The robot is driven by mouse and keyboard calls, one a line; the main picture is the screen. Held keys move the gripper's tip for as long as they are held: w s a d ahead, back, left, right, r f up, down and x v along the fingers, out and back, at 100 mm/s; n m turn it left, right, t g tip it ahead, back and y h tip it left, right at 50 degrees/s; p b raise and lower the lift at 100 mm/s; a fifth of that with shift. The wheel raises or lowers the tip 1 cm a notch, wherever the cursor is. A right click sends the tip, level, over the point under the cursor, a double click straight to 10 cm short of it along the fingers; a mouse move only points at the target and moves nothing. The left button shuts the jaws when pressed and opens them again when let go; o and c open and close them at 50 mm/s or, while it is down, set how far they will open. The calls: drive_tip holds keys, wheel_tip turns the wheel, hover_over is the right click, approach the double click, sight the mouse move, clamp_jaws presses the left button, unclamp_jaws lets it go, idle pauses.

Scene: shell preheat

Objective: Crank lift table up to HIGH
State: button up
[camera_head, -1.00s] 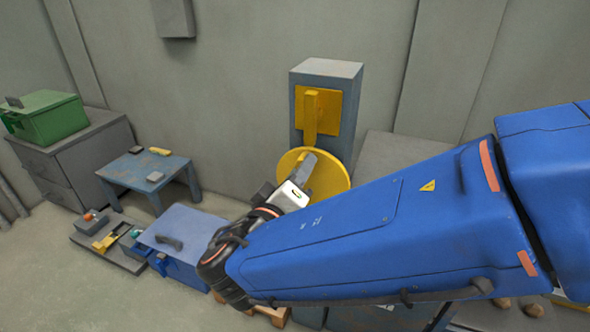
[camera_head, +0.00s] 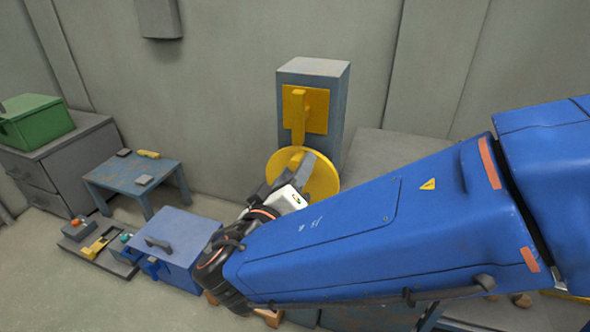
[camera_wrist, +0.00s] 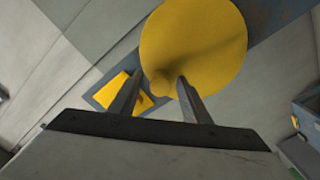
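A yellow crank wheel (camera_head: 284,160) is on the front of a grey-blue post (camera_head: 334,105), below a yellow plate (camera_head: 317,112) with an upright yellow bar (camera_head: 298,118). My gripper (camera_head: 310,172) is in front of the wheel, and its fingers partly cover it. In the wrist view the wheel (camera_wrist: 205,40) fills the upper middle. A round yellow knob (camera_wrist: 161,83) at its lower edge appears between my gripper's two fingers (camera_wrist: 158,80), with gaps on both sides. The fingers are apart. I cannot tell how deep the knob sits between them. No HIGH mark is readable.
At left stand a low blue table (camera_head: 113,177) with small items, a grey cabinet (camera_head: 75,160) bearing a green box (camera_head: 38,122), and a blue box (camera_head: 185,228). Walls close off the back.

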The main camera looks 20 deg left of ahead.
drive_tip(key=s+a, duration=0.1)
drive_tip(key=s, duration=1.6)
drive_tip(key=shift+s+a, duration=0.2)
drive_tip(key=shift+w, duration=0.1)
drive_tip(key=w+d+f+m+g+h, duration=0.1)
drive_tip(key=w+d+f+g+h, duration=0.2)
drive_tip(key=d, duration=0.4)
drive_tip(key=w+d+m+g+h, duration=0.1)
drive_tip(key=w+d+g, duration=0.1)
drive_tip(key=w+d, duration=0.5)
drive_tip(key=w+d+f+m+g+h, duration=0.1)
drive_tip(key=w+d+f+g+h, duration=0.15)
drive_tip(key=d, duration=0.55)
drive_tip(key=s+d+f+m+g+y, duration=0.2)
drive_tip(key=s+d+y, duration=0.1)
drive_tip(key=d, duration=0.8)
drive_tip(key=s+d+f+m+g+y, duration=0.3)
drive_tip(key=d+y, duration=0.2)
drive_tip(key=d, duration=0.6)
drive_tip(key=shift+s+f+g, duration=0.2)
drive_tip(key=shift+f+g, duration=0.05)
drive_tip(key=shift+g, duration=0.1)
